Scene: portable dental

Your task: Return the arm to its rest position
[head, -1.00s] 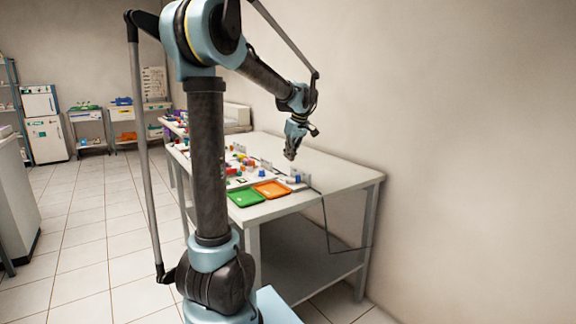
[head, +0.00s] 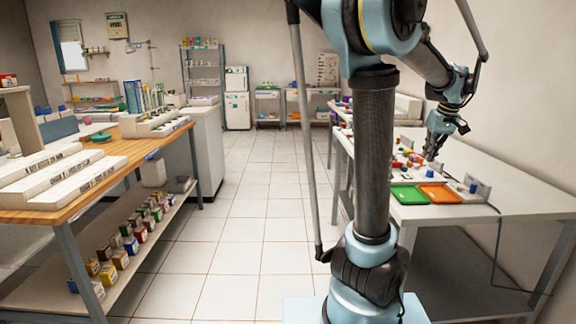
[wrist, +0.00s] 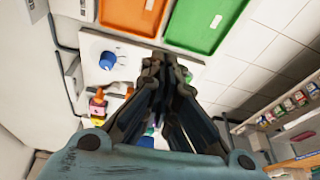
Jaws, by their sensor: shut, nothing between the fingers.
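My gripper (head: 432,154) is at the end of my bent arm, above the white table (head: 520,208) on the right in the head view. In the wrist view my gripper (wrist: 160,68) points over the table edge, its fingers together and nothing between them. Below it in the head view lie a green tray (head: 409,195) and an orange tray (head: 440,194). The wrist view also shows the orange tray (wrist: 133,14) and the green tray (wrist: 205,22) beyond the fingertips.
A blue knob (wrist: 107,61) sits on a white device near the fingers. Small coloured items lie behind the trays. A wooden-topped bench (head: 95,178) with white boxes stands at the left. The tiled floor (head: 245,205) between bench and table is clear.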

